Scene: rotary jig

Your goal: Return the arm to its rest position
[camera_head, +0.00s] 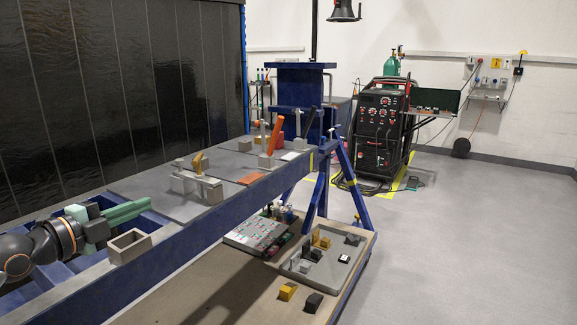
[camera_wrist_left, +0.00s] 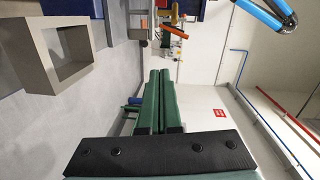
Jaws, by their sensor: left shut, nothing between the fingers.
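My left gripper (camera_head: 128,211) comes in from the left in the head view, with green fingers over the near part of the blue jig frame (camera_head: 215,212). In the left wrist view its two green fingers (camera_wrist_left: 158,100) lie side by side, shut with nothing between them. A grey hollow square block (camera_head: 130,246) sits on the frame edge just in front of the gripper, apart from the fingers. The block also shows at the upper left of the left wrist view (camera_wrist_left: 62,45). My right gripper is not in view.
Grey clamps (camera_head: 200,187), an orange-handled clamp (camera_head: 274,136) and an orange plate (camera_head: 250,179) stand along the jig top. A lower shelf holds a grey parts tray (camera_head: 305,271) and small blocks. A black welding machine (camera_head: 380,130) stands behind. The floor at right is clear.

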